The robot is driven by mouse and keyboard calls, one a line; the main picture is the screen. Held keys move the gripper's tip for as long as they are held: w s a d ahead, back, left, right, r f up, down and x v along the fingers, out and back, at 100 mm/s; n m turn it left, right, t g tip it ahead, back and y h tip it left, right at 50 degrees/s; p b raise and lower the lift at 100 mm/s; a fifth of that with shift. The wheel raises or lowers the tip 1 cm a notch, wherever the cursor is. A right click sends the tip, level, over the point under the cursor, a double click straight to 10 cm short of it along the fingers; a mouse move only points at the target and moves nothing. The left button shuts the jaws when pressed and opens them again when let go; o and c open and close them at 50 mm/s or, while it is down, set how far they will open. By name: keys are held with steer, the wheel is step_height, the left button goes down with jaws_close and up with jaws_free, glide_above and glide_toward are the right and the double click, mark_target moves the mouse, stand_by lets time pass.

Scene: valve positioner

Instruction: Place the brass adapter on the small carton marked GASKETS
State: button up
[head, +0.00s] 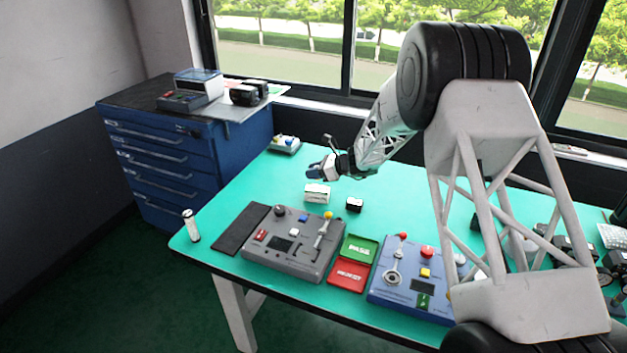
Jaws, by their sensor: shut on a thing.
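A small white carton (317,194) stands on the green table behind the grey control box. It has dark marking that is too small to read, and it is the only white carton I can make out. My gripper (317,172) is just above and behind the carton in the picture, pointing left. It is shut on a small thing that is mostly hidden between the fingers. I take this to be the brass adapter, but its colour and shape cannot be made out. I see no gap or contact clearly between the gripper and the carton.
A small black box (354,205) stands right of the carton. In front are the grey control box (290,245), green tray (359,248), red tray (349,275) and blue control box (412,283). A small device (285,145) lies behind.

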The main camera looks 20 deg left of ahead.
mark_target(314, 187)
steer(key=shift+f, duration=0.1)
steer(key=shift+f, duration=1.7)
steer(key=shift+f, duration=0.1)
steer(key=o, duration=0.9)
steer(key=shift+d+r, duration=0.1)
steer(key=shift+r, duration=0.1)
steer(key=v, duration=1.1)
steer(key=shift+w+d+r, duration=0.1)
steer(key=shift+w+d, duration=0.05)
steer(key=shift+d, duration=0.2)
